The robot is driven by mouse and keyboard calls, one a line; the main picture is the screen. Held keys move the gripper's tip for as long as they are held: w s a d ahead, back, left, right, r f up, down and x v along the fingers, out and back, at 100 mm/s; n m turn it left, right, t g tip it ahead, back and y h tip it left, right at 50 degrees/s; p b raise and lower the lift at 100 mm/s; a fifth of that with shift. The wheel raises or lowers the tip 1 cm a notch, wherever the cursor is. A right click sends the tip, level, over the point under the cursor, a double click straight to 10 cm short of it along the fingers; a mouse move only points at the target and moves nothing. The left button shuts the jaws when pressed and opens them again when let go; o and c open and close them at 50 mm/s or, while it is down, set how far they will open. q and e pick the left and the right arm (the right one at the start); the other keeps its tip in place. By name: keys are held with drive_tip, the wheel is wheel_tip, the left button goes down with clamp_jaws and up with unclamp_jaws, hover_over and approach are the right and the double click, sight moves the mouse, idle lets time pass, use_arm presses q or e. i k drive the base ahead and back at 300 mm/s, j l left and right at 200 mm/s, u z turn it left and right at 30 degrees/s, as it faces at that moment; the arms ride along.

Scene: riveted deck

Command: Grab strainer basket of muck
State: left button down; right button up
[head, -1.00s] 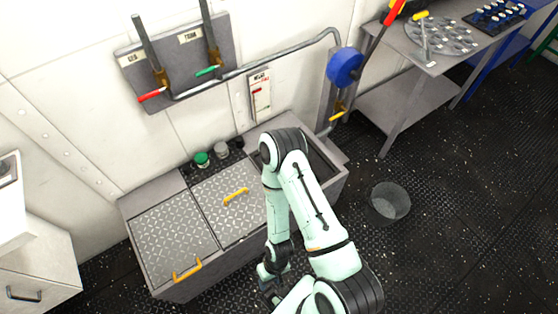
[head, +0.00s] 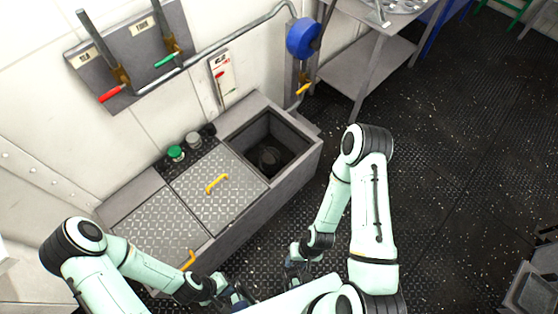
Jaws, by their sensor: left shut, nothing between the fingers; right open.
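A grey metal tank (head: 292,175) stands against the wall, with an open square well (head: 240,142) at its right end. A dark round object (head: 268,158) sits down in the well; I cannot tell whether it is the strainer basket. The round grey basket-like container that stood on the floor right of the tank is not visible now; my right arm covers about that place. My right gripper (head: 298,268) is open and empty, low in front of the tank. My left gripper (head: 238,298) is shut and empty, left of it near the bottom edge.
Two closed tread-plate lids with yellow handles (head: 217,184) cover the tank's left part. Green (head: 176,153) and grey caps stand behind them. Wall levers (head: 112,92), a pipe and a blue wheel (head: 303,38) are above. A steel table (head: 372,50) is at the back.

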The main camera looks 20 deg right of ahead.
sight(270, 156)
drive_tip(key=z, duration=0.6)
drive_tip(key=u, duration=0.65)
drive_tip(key=l+u, duration=0.2)
drive_tip(key=u, duration=0.25)
drive_tip(key=i+l+u, duration=0.1)
drive_tip(key=u, duration=0.4)
drive_tip(key=l+u, duration=0.3)
drive_tip(key=u, duration=0.15)
drive_tip(key=k+l+u, duration=0.2)
drive_tip(key=l+u, duration=0.2)
drive_tip(key=l, duration=0.25)
drive_tip(key=k+l+u, duration=0.25)
drive_tip(key=k+l, duration=0.1)
drive_tip(key=l, duration=0.3)
drive_tip(key=k+l, duration=0.15)
drive_tip(key=l, duration=0.25)
